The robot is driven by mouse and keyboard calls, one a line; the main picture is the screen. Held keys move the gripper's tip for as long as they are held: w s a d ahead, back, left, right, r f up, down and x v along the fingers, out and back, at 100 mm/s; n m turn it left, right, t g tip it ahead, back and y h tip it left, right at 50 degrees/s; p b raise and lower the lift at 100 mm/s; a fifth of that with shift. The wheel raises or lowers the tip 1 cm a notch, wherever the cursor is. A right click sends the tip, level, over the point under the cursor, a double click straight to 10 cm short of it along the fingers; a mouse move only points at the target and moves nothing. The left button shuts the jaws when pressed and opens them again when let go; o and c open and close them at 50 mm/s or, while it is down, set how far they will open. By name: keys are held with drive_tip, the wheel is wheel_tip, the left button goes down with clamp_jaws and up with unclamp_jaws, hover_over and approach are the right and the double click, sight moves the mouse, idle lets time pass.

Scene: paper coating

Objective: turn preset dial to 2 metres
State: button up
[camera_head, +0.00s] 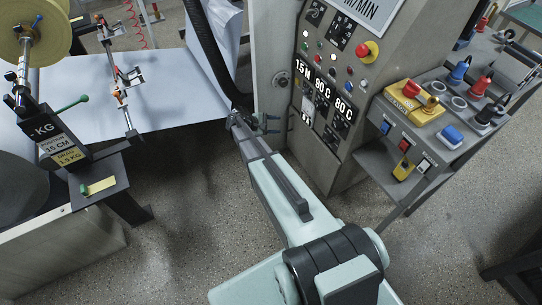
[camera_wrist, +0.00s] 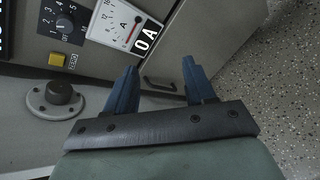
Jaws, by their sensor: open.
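No label reading preset can be made out, so I cannot tell which control is the preset dial. In the wrist view a small black numbered dial (camera_wrist: 65,22) with an OFF mark sits at the upper left. A larger black knob (camera_wrist: 58,92) on a round grey base is below it. In the head view the machine panel carries a readout that looks like 1.5 M (camera_head: 303,69). My gripper (camera_head: 266,122) is beside the left edge of the machine cabinet. In the wrist view its blue fingers (camera_wrist: 160,80) are apart with nothing between them.
A meter (camera_wrist: 120,22) with a 0 A readout and a yellow button (camera_wrist: 56,59) are near the numbered dial. In the head view a control shelf (camera_head: 440,125) stands at the right and a white web (camera_head: 150,90) runs at the left.

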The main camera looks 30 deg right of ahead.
drive_tip(key=s+a+f+m+g+y, duration=0.1)
drive_tip(key=s+a+f+m+y, duration=0.4)
drive_tip(key=s, duration=0.5)
drive_tip(key=shift+a+f+y, duration=0.3)
drive_tip(key=shift+a+f, duration=0.45)
drive_tip(key=shift+a, duration=0.5)
drive_tip(key=s+a+f+m+g+y, duration=0.1)
drive_tip(key=s+a, duration=0.5)
drive_tip(key=s, duration=0.6)
drive_tip(key=s+a+f+m+g+y, duration=0.1)
drive_tip(key=s+a+f+y, duration=0.2)
drive_tip(key=s+a, duration=0.4)
drive_tip(key=s+a+f+m+g+y, duration=0.1)
drive_tip(key=s+a, duration=0.6)
drive_tip(key=s, duration=0.9)
drive_tip(key=shift+s+f+g+y, duration=0.3)
drive_tip(key=shift+f+g+y, duration=0.15)
drive_tip(key=shift+y, duration=0.55)
